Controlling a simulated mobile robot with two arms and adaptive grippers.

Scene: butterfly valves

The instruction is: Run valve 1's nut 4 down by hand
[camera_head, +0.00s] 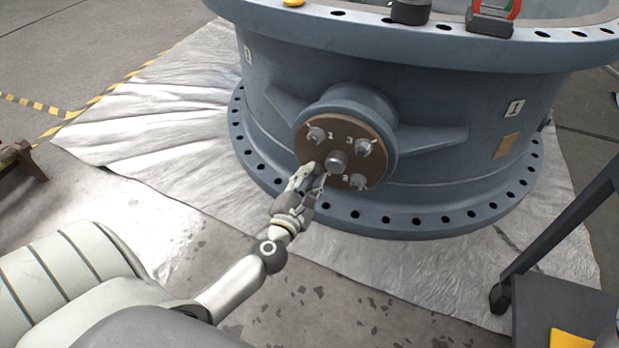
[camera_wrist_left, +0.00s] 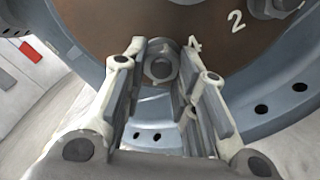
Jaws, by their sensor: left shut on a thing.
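Valve 1 (camera_head: 440,115) is a large blue-grey ring body marked 1. On its side is a round brown cover plate (camera_head: 331,127) with numbered studs and nuts around a central boss (camera_head: 337,160). Nut 4 (camera_wrist_left: 160,66) is a grey nut on its stud beside the painted 4, between my left fingertips. My left gripper (camera_head: 316,172) reaches the plate's lower left and is shut on nut 4; it also shows in the left wrist view (camera_wrist_left: 163,60). In the head view the fingers largely hide nut 4. My right gripper is out of view.
Nuts 1 (camera_head: 316,135), 3 (camera_head: 364,147) and 2 (camera_head: 358,181) sit close by on the plate. The bolt-holed lower flange (camera_head: 400,222) juts out below. A dark cart (camera_head: 560,305) stands at right. Silver sheeting (camera_head: 165,130) covers the floor.

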